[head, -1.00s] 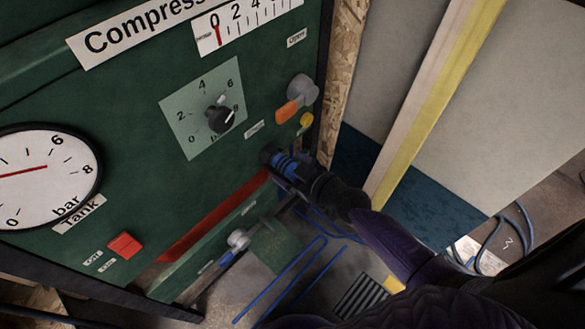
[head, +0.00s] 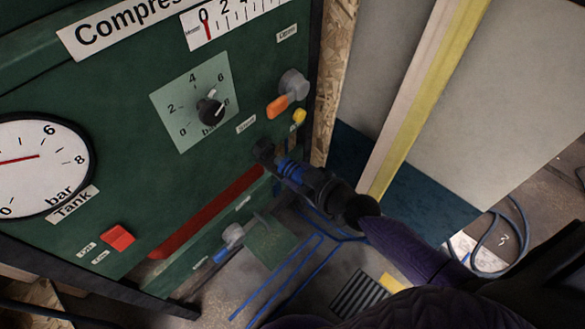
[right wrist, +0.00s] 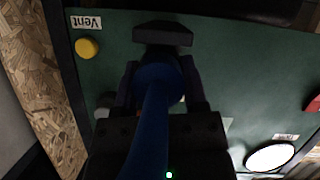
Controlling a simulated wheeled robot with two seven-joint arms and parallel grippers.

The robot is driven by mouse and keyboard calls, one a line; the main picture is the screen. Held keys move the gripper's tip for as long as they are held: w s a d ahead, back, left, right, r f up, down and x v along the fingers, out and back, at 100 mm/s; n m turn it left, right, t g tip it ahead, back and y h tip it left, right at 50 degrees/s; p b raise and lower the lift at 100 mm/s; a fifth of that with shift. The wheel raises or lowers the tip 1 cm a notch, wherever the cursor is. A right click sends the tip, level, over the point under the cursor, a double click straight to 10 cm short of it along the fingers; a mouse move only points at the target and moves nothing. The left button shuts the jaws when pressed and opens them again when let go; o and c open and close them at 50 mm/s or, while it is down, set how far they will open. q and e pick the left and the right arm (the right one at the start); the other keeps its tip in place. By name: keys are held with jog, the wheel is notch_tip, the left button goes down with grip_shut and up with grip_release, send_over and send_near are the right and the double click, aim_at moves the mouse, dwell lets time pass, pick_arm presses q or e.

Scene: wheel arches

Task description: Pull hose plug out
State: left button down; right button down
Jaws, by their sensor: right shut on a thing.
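The blue hose plug (head: 293,172) is in my right gripper (head: 285,167), which is shut on it in front of the green compressor panel. The dark round socket (head: 263,150) is just up and left of the plug. A short space shows between the socket and the blue part, but I cannot tell whether the plug's tip still touches. In the right wrist view the blue plug and hose (right wrist: 152,110) run up between the fingers (right wrist: 160,80) toward a dark block on the panel. My left gripper is not in view.
The panel carries a yellow button (head: 299,116), an orange-handled valve (head: 278,106), a black dial knob (head: 211,110), a tank gauge (head: 38,165) and a red bar (head: 207,212). A yellow-edged post (head: 418,100) stands close at right.

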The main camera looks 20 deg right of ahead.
jog(key=shift+s+d+f, duration=0.1)
jog(key=shift+s+d, duration=0.05)
jog(key=shift+s, duration=0.2)
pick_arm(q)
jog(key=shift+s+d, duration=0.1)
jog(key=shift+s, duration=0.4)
pick_arm(e)
jog(key=shift+c, duration=2.4)
grip_release()
jog(key=shift+o, duration=1.2)
jog(key=shift+s+d, duration=0.1)
jog(key=shift+s, duration=0.05)
jog(key=shift+o, duration=0.5)
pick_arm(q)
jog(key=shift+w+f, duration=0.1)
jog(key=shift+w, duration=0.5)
